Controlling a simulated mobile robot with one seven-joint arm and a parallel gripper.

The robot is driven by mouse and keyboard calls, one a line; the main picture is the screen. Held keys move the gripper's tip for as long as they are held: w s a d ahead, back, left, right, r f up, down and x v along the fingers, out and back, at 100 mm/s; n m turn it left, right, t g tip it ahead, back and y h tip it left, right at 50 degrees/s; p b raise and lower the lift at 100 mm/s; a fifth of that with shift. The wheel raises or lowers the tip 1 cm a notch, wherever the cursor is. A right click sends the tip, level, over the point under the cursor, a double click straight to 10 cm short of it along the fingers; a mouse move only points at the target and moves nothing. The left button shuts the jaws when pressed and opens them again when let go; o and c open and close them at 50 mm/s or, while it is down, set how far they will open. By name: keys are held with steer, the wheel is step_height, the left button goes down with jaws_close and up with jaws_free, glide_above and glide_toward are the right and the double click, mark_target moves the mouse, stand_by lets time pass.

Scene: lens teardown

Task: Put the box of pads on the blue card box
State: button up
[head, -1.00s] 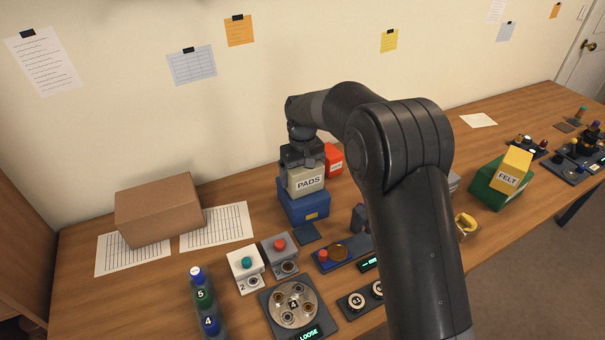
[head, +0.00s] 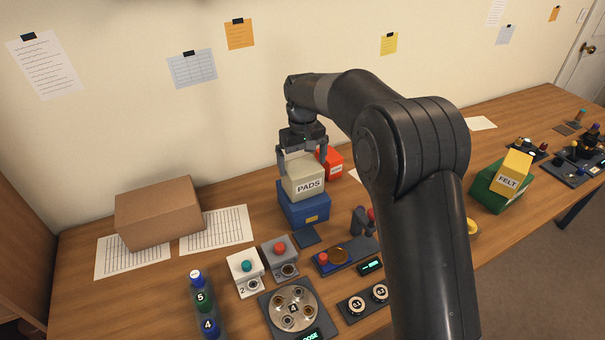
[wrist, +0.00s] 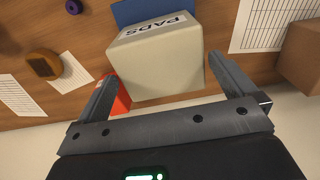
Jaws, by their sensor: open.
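The box of pads (head: 303,180) is a cream box marked PADS. It sits on top of the blue card box (head: 305,210) in the head view. In the wrist view the box of pads (wrist: 158,62) lies between and beyond my fingers, with a strip of the blue card box (wrist: 150,10) behind it. My gripper (head: 302,162) is open just above the box of pads, its fingers apart on either side. In the wrist view my gripper (wrist: 168,75) shows gaps between its fingers and the box.
A red box (head: 331,162) stands close behind to the right. A brown carton (head: 158,212) is at left on printed sheets. A green box (head: 492,190) with a yellow FELT box (head: 513,170) on it is at right. Buttons and dials (head: 293,308) fill the front.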

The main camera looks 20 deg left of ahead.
step_height(320, 180, up, 6)
steer(key=shift+r, duration=0.1)
steer(key=s+d+r+m+t, duration=0.1)
steer(key=s+d+r, duration=0.3)
steer(key=d, duration=0.4)
steer(key=s+d+r+m+t, duration=0.1)
steer(key=s+d+r+m, duration=0.2)
steer(key=d, duration=0.5)
steer(key=s+d+r+t, duration=0.1)
steer(key=s+d+r, duration=0.3)
steer(key=d, duration=0.4)
steer(key=s+d+f+m+t, duration=0.1)
steer(key=s+d+f+m, duration=0.1)
steer(key=s+d, duration=0.5)
steer(key=s+d+f+m+t, duration=0.1)
steer(key=s+d+f+m, duration=0.2)
steer(key=s, duration=0.9)
steer(key=d, duration=0.3)
steer(key=shift+d+t, duration=0.3)
steer(key=shift+d, duration=0.1)
